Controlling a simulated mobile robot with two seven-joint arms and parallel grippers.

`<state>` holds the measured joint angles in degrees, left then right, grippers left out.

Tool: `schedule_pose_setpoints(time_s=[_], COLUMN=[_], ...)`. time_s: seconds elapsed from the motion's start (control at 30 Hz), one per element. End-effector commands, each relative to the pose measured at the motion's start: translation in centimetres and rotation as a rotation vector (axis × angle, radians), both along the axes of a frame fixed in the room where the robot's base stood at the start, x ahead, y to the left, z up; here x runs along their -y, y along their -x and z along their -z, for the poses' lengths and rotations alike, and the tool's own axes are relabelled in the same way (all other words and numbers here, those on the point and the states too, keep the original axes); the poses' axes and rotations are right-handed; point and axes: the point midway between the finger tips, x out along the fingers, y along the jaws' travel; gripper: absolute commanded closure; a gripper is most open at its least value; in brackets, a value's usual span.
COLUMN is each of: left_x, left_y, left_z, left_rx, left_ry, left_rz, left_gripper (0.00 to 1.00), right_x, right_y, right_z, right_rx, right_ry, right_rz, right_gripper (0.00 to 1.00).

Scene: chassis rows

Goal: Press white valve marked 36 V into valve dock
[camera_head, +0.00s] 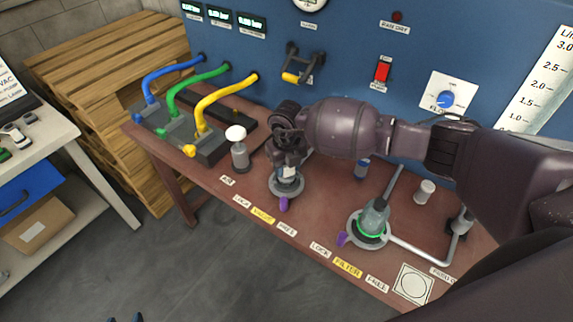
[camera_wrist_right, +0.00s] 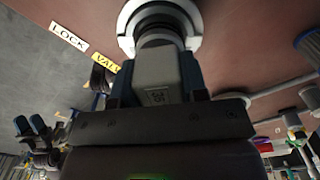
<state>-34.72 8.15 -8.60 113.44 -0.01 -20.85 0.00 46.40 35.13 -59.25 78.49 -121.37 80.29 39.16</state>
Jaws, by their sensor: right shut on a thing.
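My right gripper (camera_head: 288,166) is shut on the white valve (camera_wrist_right: 158,72), which looks pale grey in the right wrist view, where its label reads 36. In the head view a small pale part of the valve (camera_head: 289,172) shows below the gripper. The valve stands about upright at the valve dock (camera_head: 285,190), a round grey base with a purple lever. The dock's pale ring (camera_wrist_right: 126,28) surrounds the valve's dark lower end in the wrist view. I cannot tell how deep it sits. My left gripper (camera_head: 125,319) barely shows at the bottom edge, its tips apart.
A filter dock (camera_head: 369,226) with a green-lit ring and purple lever stands to the right, joined to grey pipes. A white-capped grey bottle (camera_head: 239,152) stands to the left. Blue, green and yellow hoses (camera_head: 226,92) are further left. The bench front edge carries labels.

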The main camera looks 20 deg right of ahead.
Motion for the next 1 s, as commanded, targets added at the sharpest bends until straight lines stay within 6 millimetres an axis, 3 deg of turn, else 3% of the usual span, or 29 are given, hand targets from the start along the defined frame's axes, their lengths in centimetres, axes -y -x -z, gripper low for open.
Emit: schedule_pose_setpoints(time_s=[0.93, 0.97, 1.0], left_x=[0.0, 0.0, 0.0], left_y=[0.2, 0.2, 0.2], left_z=[1.8, 1.8, 1.7], left_rx=[-0.006, -0.006, -0.006], left_ry=[0.0, 0.0, 0.0], left_rz=[-0.001, -0.001, -0.001], left_gripper=[0.52, 0.52, 0.52], right_x=[0.0, 0.0, 0.0], right_y=[0.0, 0.0, 0.0], right_z=[2.4, 2.4, 2.4], right_rx=[0.0, 0.0, 0.0], right_ry=[0.0, 0.0, 0.0], right_rz=[0.0, 0.0, 0.0], right_gripper=[0.94, 0.58, 0.52])
